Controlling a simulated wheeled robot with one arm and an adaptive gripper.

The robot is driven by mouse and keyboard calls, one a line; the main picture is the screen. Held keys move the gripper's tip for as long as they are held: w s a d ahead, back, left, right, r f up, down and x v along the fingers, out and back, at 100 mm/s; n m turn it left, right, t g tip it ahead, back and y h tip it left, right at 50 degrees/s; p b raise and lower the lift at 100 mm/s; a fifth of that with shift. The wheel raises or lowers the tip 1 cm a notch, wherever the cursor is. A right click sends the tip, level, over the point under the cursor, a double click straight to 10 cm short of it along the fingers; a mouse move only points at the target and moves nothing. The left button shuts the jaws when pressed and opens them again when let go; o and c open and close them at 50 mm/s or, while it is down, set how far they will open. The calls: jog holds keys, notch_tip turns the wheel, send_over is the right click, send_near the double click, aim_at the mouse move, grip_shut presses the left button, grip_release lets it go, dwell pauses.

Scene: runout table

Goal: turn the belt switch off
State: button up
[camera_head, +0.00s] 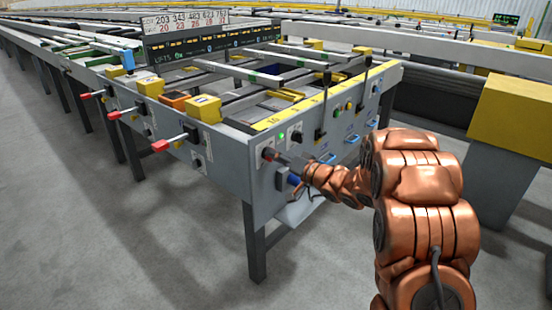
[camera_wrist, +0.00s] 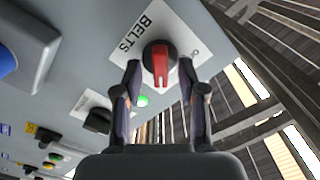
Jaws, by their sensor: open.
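The belt switch (camera_wrist: 160,62) is a round black knob with a red grip, on a white plate lettered BELTS (camera_wrist: 133,32). Its red grip points down in the wrist view. A small round mark shows on the plate to the right of the knob. In the head view the red switch (camera_head: 268,154) is on the near corner of the grey panel. My gripper (camera_wrist: 161,76) is open, with one finger on each side of the knob. I cannot tell whether the fingers touch it. In the head view my gripper (camera_head: 288,160) is at the switch, partly hidden by my wrist.
A lit green lamp (camera_wrist: 142,100) and a black knob (camera_wrist: 97,121) sit beside the switch. A blue part in a grey housing (camera_wrist: 8,62) juts out at the left. Red-tipped levers (camera_head: 160,145) stick out along the table's side. The floor in front is clear.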

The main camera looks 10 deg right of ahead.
jog(key=shift+w+a, duration=0.15)
jog(key=shift+w, duration=0.05)
jog(key=shift+c, duration=0.4)
grip_shut()
